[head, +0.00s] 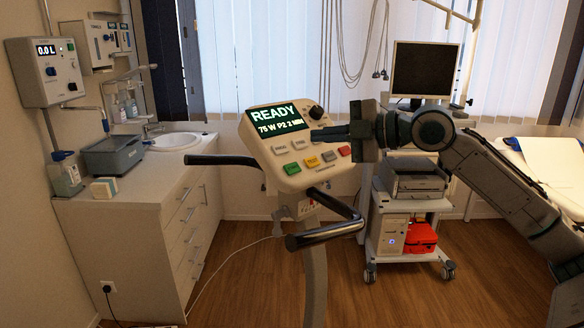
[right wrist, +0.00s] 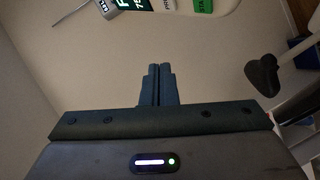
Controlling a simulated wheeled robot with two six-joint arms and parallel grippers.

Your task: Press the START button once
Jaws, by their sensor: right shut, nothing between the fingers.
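The exercise bike's console (head: 268,180) is cream-coloured and tilted. Its display (head: 276,120) reads "READY" and "75 W P2 2 MIN". A green button (head: 292,169) sits at its lower left; its label is too small to read here. In the right wrist view a green button (right wrist: 203,6) shows at the top edge, with part of a label that looks like "STA". My right gripper (head: 314,134) is shut and empty. In the head view its fingers point left across the console's right side, above the button rows; contact cannot be told. The fingertips (right wrist: 160,67) show apart from the green button.
Orange (head: 312,162) and red (head: 344,151) buttons, several grey buttons and a black knob (head: 316,112) share the console. Black handlebars (head: 325,232) stick out below it. A cart (head: 409,205) with a monitor stands behind my right arm. A sink counter (head: 140,190) is at left.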

